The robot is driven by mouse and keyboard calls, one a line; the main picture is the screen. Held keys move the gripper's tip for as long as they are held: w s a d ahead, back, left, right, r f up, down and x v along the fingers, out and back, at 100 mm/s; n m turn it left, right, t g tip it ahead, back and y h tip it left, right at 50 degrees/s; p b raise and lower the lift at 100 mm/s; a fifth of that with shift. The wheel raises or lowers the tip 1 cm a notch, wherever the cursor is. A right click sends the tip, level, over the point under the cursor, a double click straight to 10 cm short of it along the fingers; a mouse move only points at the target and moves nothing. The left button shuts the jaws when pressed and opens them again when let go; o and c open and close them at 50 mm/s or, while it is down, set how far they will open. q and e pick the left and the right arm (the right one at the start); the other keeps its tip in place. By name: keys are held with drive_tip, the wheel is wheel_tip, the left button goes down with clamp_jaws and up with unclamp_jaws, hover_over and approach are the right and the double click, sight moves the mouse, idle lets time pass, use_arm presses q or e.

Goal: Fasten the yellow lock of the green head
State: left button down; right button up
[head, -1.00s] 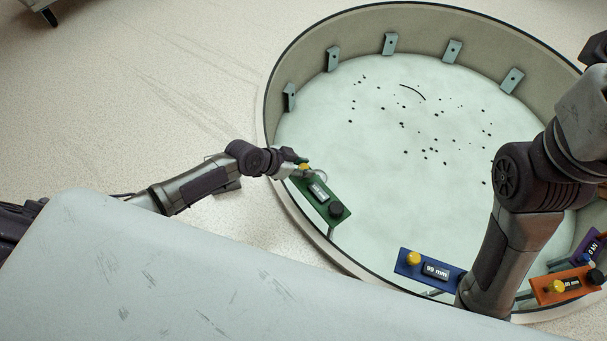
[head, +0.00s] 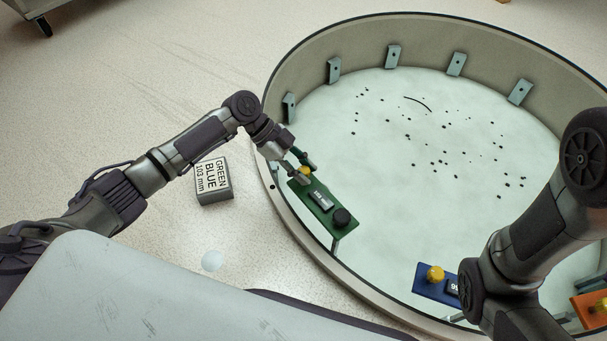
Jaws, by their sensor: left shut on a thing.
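The green head (head: 334,222) is a green plate mounted at the left rim of the round tub. It bears a small display (head: 321,200), a black knob (head: 341,217) at its near end and the yellow lock (head: 304,173) at its far end. My left gripper (head: 304,172) is at the yellow lock with its fingers on either side, shut on it. The fingers partly hide the lock, and I cannot tell whether it is turned. My right arm (head: 540,220) comes in from the right; its gripper is out of view.
A grey block (head: 213,181) labelled GREEN BLUE 103 mm stands on the floor left of the tub (head: 277,195). A blue head (head: 433,285) and an orange head (head: 592,309) sit on the near rim. Pale brackets line the far wall. Black specks dot the tub floor.

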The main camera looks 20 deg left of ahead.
use_arm(q)
drive_tip(key=shift+m+g+y+b, duration=0.3)
drive_tip(key=shift+m+g+b, duration=0.35)
drive_tip(key=shift+m+g, duration=0.65)
drive_tip(key=shift+m, duration=0.3)
drive_tip(key=c, duration=0.8)
unclamp_jaws()
drive_tip(key=v, duration=1.2)
drive_tip(key=shift+s, duration=0.1)
